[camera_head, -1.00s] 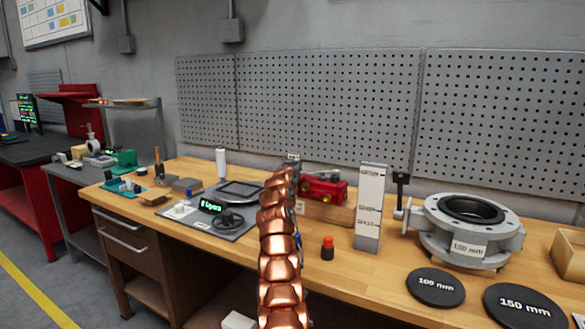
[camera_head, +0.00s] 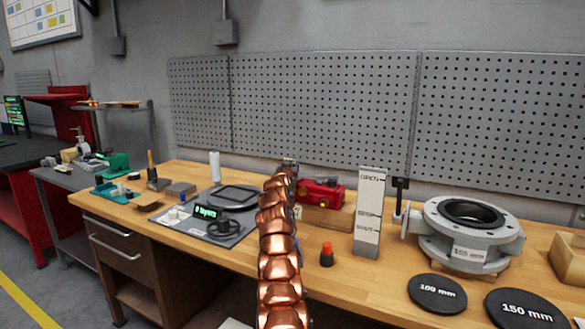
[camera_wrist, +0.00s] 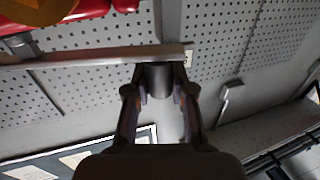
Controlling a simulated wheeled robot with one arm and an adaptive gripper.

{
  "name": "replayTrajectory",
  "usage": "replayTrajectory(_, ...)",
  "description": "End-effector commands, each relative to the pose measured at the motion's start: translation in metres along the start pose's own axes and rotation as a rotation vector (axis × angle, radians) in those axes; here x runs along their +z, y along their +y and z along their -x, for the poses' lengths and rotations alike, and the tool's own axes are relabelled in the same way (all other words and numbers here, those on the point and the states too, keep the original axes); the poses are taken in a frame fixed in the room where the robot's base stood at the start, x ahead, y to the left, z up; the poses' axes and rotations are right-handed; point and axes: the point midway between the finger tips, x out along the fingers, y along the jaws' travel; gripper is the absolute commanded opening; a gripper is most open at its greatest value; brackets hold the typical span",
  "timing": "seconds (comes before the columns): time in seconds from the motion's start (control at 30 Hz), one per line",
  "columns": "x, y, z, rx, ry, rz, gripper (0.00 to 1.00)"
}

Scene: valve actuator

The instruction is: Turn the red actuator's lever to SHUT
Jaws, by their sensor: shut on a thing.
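The red actuator (camera_head: 325,193) sits on a wooden block towards the back of the workbench. Part of its red body (camera_wrist: 90,8) shows at the top left of the wrist view. Its lever (camera_wrist: 85,56) is a pale bar crossing the upper left of that view. A dark cylindrical grip (camera_wrist: 158,80) is at the bar's right end. My gripper (camera_wrist: 160,92) is shut on the grip, one finger on each side. In the head view my copper-coloured arm hides the actuator's left side and most of the gripper.
An upright label plate (camera_head: 369,212) stands right of the actuator, marked OPEN at the top, with two lower labels.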

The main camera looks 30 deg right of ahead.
Motion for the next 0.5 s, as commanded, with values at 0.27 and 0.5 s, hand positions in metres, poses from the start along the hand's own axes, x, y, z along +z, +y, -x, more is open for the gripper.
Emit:
replayTrajectory(0.27,0.0007,0.0008,-0.0004,0.001,-0.001,0.0,0.43)
replayTrajectory(0.5,0.0006,0.0034,-0.0014,0.003,-0.001,0.0,0.49)
